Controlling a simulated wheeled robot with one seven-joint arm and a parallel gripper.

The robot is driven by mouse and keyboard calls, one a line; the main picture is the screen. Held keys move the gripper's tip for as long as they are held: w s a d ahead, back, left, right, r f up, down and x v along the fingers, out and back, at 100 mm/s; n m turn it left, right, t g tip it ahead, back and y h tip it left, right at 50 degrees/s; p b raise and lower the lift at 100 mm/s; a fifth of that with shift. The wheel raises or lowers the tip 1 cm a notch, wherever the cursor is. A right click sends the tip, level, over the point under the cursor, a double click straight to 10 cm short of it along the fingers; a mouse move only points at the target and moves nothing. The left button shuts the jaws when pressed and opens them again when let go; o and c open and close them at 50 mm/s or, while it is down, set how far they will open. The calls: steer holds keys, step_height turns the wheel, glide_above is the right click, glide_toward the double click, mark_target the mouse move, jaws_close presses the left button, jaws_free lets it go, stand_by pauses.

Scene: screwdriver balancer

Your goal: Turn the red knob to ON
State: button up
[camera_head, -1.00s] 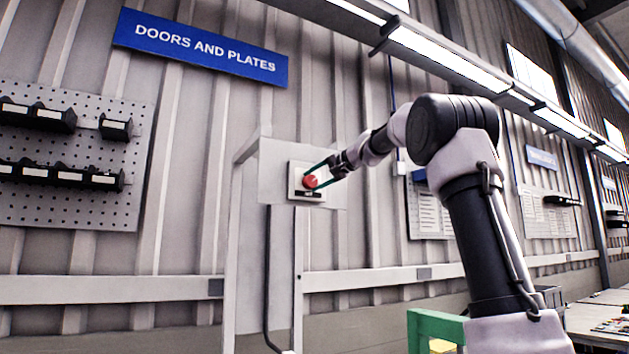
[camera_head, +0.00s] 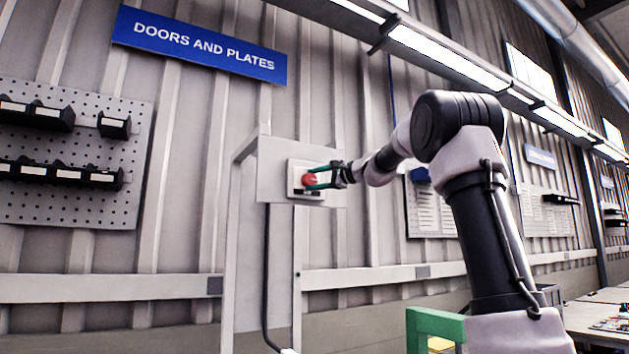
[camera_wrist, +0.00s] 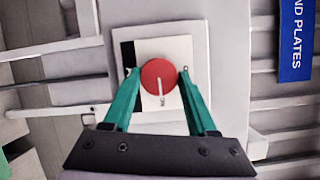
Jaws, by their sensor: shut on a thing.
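The red knob (camera_head: 309,180) is round and sits on a white switch plate (camera_head: 296,170) on a grey panel (camera_head: 271,166). In the wrist view the red knob (camera_wrist: 155,90) shows a pale pointer line from its middle toward the gripper's body. My gripper (camera_head: 312,177) reaches the knob from the right. In the wrist view my gripper (camera_wrist: 157,72) has its two green fingers on either side of the knob, shut on it. The dark label strip (camera_wrist: 128,56) on the white plate is too small to read.
The panel stands on a pale frame (camera_head: 229,260) before a corrugated wall. A blue "DOORS AND PLATES" sign (camera_head: 204,44) hangs above. A pegboard with black bins (camera_head: 70,150) is at left. A green stand (camera_head: 434,326) is at lower right.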

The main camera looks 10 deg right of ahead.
stand_by(0.5)
steer(key=o, duration=1.4)
steer(key=shift+c, duration=0.2)
steer(key=shift+s+d, duration=0.1)
steer(key=v, duration=1)
steer(key=shift+s+d, duration=0.2)
